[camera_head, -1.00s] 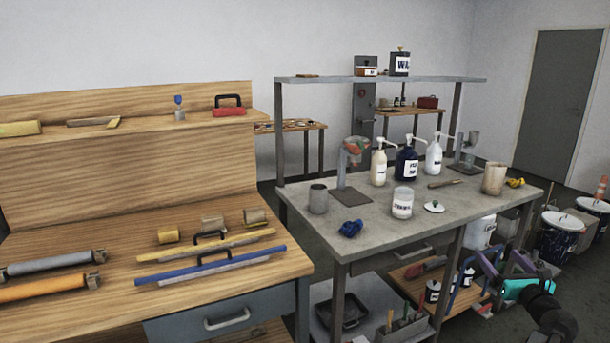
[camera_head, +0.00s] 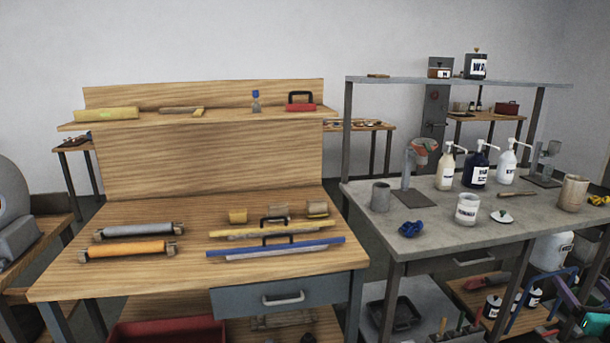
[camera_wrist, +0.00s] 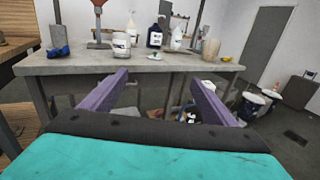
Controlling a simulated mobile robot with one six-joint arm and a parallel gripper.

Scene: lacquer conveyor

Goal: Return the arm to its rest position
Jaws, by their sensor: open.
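My gripper (camera_wrist: 154,88) shows in the wrist view with its two purple fingers spread apart and nothing between them. It points toward the front edge of the grey table (camera_wrist: 165,66), short of it. In the head view only part of my gripper (camera_head: 571,300) shows at the lower right edge, beside the grey table (camera_head: 440,235) and its lower shelf. The teal body behind the fingers is partly cut off by the frame.
The grey table bears pump bottles (camera_head: 477,168), a white jar (camera_head: 467,209), a blue crumpled item (camera_head: 411,228) and a beige cup (camera_head: 573,193). A wooden bench (camera_head: 190,275) with rollers and squeegees stands left. Dark bins (camera_wrist: 250,105) stand on the floor at right.

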